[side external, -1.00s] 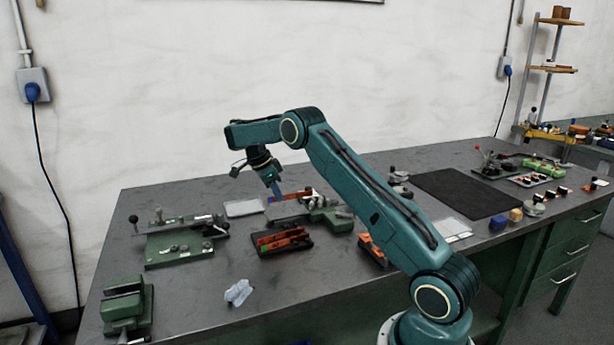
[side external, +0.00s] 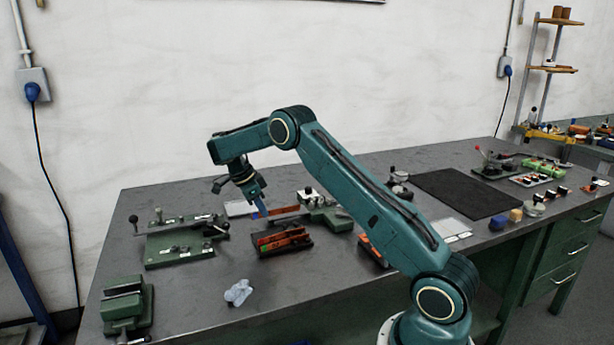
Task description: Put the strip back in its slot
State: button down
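My gripper (side external: 262,212) points down with its blue fingers at the near end of a thin copper-coloured strip (side external: 285,210). The fingers appear shut on it, and the strip sticks out to the right, roughly level and above the bench. Just below and to the right is a dark slotted holder (side external: 284,251) with copper-coloured strips in it. The strip is apart from the holder. The holder's individual slots are too small to make out.
A green fixture (side external: 328,214) stands right behind the holder, and a green lever jig (side external: 180,244) stands to the left. A green vise (side external: 126,305) is at front left. Bare bench (side external: 195,290) lies between them.

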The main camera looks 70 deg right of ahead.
aim_at(263, 235)
jog(key=shift+f, duration=1.6)
jog(key=shift+f, duration=1.4)
dwell(1.8)
jog(key=c, duration=2.1)
grip_release()
jog(key=shift+o, duration=0.5)
jog(key=shift+r, duration=0.8)
jog(key=shift+r, duration=0.65)
jog(key=shift+o, duration=0.4)
